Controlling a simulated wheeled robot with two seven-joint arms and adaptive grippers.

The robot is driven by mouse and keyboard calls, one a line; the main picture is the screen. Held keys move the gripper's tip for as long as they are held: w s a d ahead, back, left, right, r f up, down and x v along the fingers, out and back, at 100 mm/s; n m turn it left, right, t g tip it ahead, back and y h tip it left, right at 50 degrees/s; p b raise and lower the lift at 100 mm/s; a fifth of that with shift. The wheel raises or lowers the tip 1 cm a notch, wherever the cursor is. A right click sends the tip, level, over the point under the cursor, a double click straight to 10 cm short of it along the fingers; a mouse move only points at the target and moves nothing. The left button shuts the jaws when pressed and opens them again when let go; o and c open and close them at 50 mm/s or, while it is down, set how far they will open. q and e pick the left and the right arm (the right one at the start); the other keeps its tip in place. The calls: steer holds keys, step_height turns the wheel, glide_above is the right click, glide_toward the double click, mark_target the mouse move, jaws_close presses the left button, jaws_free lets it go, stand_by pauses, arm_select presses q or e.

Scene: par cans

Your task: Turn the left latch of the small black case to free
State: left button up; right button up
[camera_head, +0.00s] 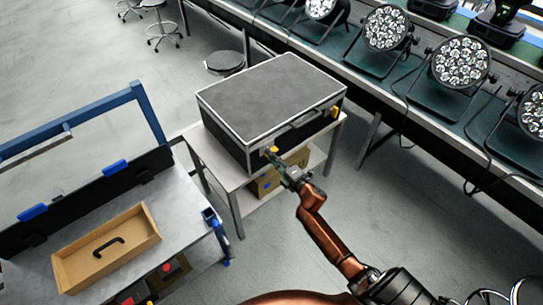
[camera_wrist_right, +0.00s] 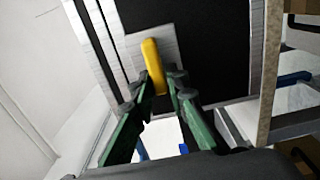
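The small black case (camera_head: 268,92) with a grey lid and silver edges lies closed on a table. Its front has a yellow left latch (camera_head: 271,150) and a yellow right latch (camera_head: 334,112). My right gripper (camera_head: 281,162) is at the left latch. In the right wrist view the left latch (camera_wrist_right: 152,60) stands nearly upright, slightly tilted, on a light plate. My right gripper (camera_wrist_right: 160,88) has its green fingers apart, with the latch's lower end between the tips; I cannot tell whether they touch it. My left gripper is not in view.
The case stands on a light table (camera_head: 212,155) with a cardboard box (camera_head: 268,182) beneath. A workbench with a wooden drawer (camera_head: 105,245) is at the left. Several stage lights (camera_head: 460,62) line a long bench at the right. A stool (camera_head: 224,61) stands behind.

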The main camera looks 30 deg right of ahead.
steer(key=o, duration=0.3)
steer(key=shift+o, duration=0.2)
steer(key=s, duration=1.2)
steer(key=shift+d, duration=0.45)
